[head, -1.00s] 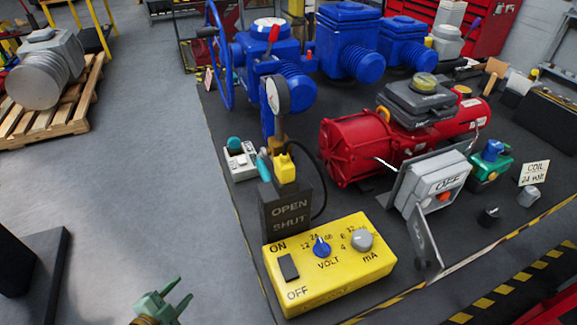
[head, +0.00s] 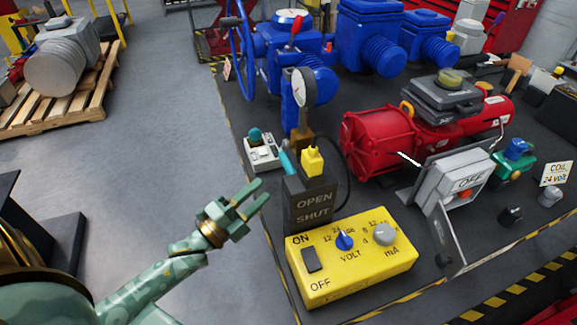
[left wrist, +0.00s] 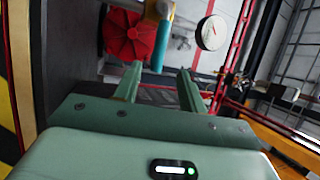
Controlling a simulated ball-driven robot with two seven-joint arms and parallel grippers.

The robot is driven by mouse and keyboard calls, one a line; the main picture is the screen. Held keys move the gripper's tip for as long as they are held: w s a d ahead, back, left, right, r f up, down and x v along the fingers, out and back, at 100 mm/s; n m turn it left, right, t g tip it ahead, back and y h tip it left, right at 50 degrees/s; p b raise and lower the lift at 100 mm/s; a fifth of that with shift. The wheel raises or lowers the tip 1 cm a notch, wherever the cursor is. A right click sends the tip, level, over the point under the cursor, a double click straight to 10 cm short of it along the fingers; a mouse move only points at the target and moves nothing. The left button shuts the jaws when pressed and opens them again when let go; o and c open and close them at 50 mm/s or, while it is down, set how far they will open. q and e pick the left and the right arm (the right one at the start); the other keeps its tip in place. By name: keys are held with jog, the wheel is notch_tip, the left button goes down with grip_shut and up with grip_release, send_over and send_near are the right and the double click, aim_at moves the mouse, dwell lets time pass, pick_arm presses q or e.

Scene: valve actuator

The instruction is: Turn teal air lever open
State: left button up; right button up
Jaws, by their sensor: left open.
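The teal air lever (head: 287,161) stands at a slant beside a yellow block (head: 312,161), on top of the dark box marked OPEN and SHUT (head: 312,205). In the left wrist view the teal lever (left wrist: 161,55) shows beyond and between my fingers. My left gripper (head: 262,190), pale green, is open and empty. In the head view it appears left of the OPEN/SHUT box, lower in the picture than the lever and apart from it. The left gripper also shows in the wrist view (left wrist: 157,77). My right gripper is not in view.
A round gauge (head: 304,87) stands behind the lever. A yellow control box (head: 350,268) sits in front of the OPEN/SHUT box. A red actuator (head: 378,142) and a grey box marked OFF (head: 450,182) are to the right. Open floor (head: 150,170) lies to the left.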

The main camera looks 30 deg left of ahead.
aim_at(288, 167)
pick_arm(q)
jog(key=x, duration=1)
jog(key=shift+w, duration=0.15)
grip_shut()
